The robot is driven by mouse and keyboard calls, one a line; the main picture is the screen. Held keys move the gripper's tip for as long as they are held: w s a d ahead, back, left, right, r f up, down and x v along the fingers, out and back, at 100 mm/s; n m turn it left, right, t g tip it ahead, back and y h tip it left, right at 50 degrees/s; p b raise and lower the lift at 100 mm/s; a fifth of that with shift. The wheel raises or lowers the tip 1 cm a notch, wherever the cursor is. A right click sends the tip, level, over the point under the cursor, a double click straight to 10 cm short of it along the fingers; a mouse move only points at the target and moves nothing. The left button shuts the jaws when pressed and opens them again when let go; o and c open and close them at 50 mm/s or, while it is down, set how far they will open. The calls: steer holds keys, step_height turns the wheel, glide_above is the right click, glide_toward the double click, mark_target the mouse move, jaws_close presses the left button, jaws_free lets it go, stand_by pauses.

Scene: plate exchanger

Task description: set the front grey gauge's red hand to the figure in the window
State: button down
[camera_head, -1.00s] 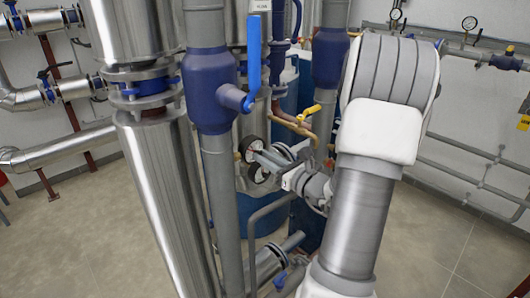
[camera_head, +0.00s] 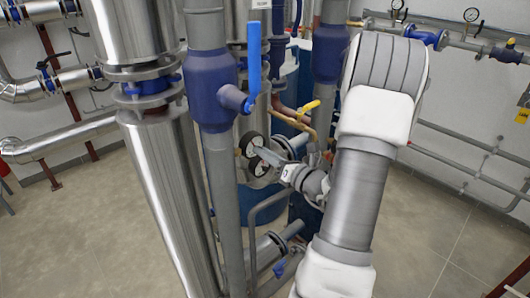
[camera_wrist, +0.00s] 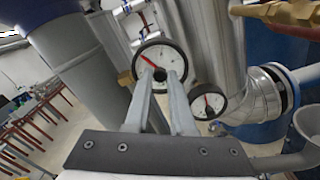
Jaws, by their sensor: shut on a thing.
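A round gauge (camera_wrist: 149,55) with a white face, a grey rim and a red hand is close ahead in the wrist view. Its red hand points to the upper left. The figure in its window is too small to read. My gripper (camera_wrist: 160,75) is shut on the dark centre knob (camera_wrist: 160,73) of this gauge, with one finger on each side. The fingers hide the lower part of the face. In the head view my gripper (camera_head: 258,152) reaches the upper gauge (camera_head: 250,143) of a pair, seen from the side.
A second white-faced gauge (camera_wrist: 208,103) sits to the lower right, its red hand pointing about upward. A brass valve (camera_wrist: 285,12) and a flanged metal pipe (camera_wrist: 257,92) are close by on the right. A grey pipe with a blue valve (camera_head: 210,88) stands left of my gripper.

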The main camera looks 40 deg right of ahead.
steer(key=c, duration=0.8)
jaws_free()
steer(key=shift+o, duration=0.2)
steer(key=shift+s, duration=0.1)
steer(key=s+d+b, duration=0.1)
steer(key=s+b, duration=0.1)
steer(key=s, duration=1.5)
steer(key=shift+d+b, duration=0.2)
steer(key=shift+b, duration=0.2)
steer(key=shift+s, duration=0.1)
